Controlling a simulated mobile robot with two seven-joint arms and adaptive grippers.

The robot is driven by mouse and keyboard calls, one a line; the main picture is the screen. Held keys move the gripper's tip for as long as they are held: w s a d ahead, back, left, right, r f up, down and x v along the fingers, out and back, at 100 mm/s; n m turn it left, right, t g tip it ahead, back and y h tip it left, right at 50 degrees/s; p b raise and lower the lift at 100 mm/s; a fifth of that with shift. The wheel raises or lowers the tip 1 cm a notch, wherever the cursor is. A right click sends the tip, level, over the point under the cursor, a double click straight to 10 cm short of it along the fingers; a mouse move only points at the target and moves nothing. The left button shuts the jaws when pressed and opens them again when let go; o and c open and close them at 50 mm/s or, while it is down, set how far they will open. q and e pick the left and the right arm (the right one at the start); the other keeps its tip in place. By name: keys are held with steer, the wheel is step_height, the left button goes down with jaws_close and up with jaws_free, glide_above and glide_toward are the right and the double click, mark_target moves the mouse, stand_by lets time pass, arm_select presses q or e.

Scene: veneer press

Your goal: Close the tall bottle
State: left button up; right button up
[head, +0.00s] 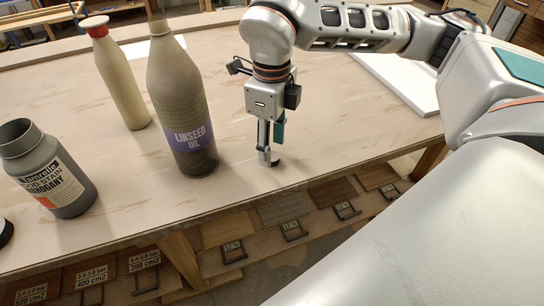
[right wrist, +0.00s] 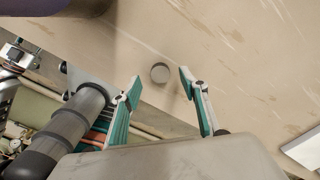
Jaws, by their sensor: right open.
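The tall bottle (head: 180,100) is dark olive-brown with a purple "Linseed oil" label and stands upright on the bench. Its narrow neck reaches the top of the head view, and no cap shows on it. A small round grey cap (right wrist: 159,73) lies on the bench top in the right wrist view. My right gripper (head: 269,152) points down to the right of the bottle, low over the bench. In the right wrist view its fingers (right wrist: 160,88) are open and apart, with the cap beyond and between their tips. In the head view the fingers largely hide the cap.
A cream bottle with a red cap (head: 120,80) stands behind left of the tall bottle. An open grey wood stain bottle (head: 50,175) stands front left. A white panel (head: 395,80) lies at right. The bench's front edge (head: 200,236) is close, with veneer samples below.

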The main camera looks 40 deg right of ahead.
mark_target(272, 156)
step_height(272, 156, down, 2)
steer(key=shift+f, duration=0.25)
steer(key=shift+c, duration=0.4)
steer(key=c, duration=0.7)
steer(key=shift+r, duration=0.15)
steer(key=shift+r, duration=0.3)
step_height(272, 156, up, 19)
steer(key=p, duration=0.2)
